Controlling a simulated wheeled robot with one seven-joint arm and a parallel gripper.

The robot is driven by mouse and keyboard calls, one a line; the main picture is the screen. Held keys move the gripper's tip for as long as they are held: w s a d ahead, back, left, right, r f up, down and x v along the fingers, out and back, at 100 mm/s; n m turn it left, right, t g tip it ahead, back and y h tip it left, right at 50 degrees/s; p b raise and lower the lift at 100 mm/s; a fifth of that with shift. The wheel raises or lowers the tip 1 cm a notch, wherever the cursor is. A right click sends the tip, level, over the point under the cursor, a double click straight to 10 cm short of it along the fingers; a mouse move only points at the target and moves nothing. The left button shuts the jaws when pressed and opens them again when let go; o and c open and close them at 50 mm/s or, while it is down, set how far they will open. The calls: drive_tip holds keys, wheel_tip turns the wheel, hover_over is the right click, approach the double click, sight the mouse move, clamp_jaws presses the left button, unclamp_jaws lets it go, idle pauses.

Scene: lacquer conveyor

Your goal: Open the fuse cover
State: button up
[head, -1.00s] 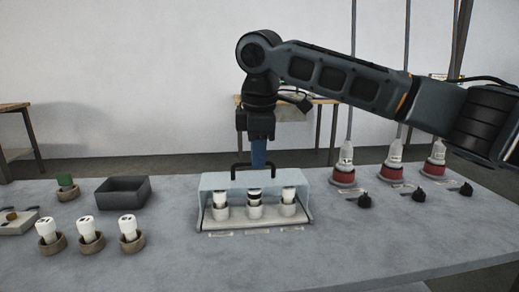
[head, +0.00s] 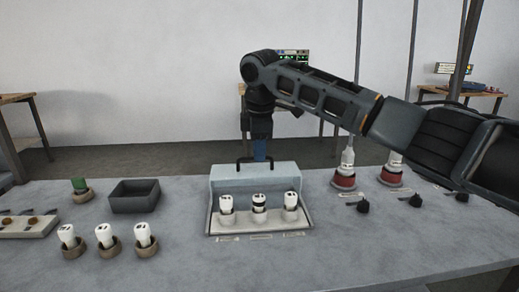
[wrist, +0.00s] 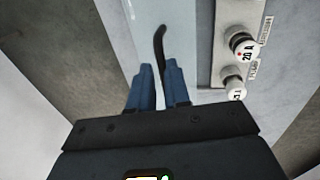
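The fuse cover (head: 252,175) is a pale, see-through hood. In the head view it stands raised and tilted back behind the fuse base, so the fuses in front are uncovered. Its black handle (head: 242,164) is at its top edge and also shows in the wrist view (wrist: 160,42), running down between my fingertips. My gripper (head: 260,154) is at the handle, with its blue fingers (wrist: 160,75) close on either side of the bar. White fuses (head: 259,200) stand in sockets on the base (head: 275,228), the middle one with a dark band.
To the left are a dark open tray (head: 135,197), a green-topped piece in a round holder (head: 80,190) and several white fuses in brown holders (head: 106,240). To the right are red-based plugs (head: 344,180) with black knobs (head: 362,206) in front. The table front is clear.

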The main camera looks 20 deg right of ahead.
sight(260, 173)
drive_tip(key=o, duration=0.4)
drive_tip(key=shift+v, duration=3.9)
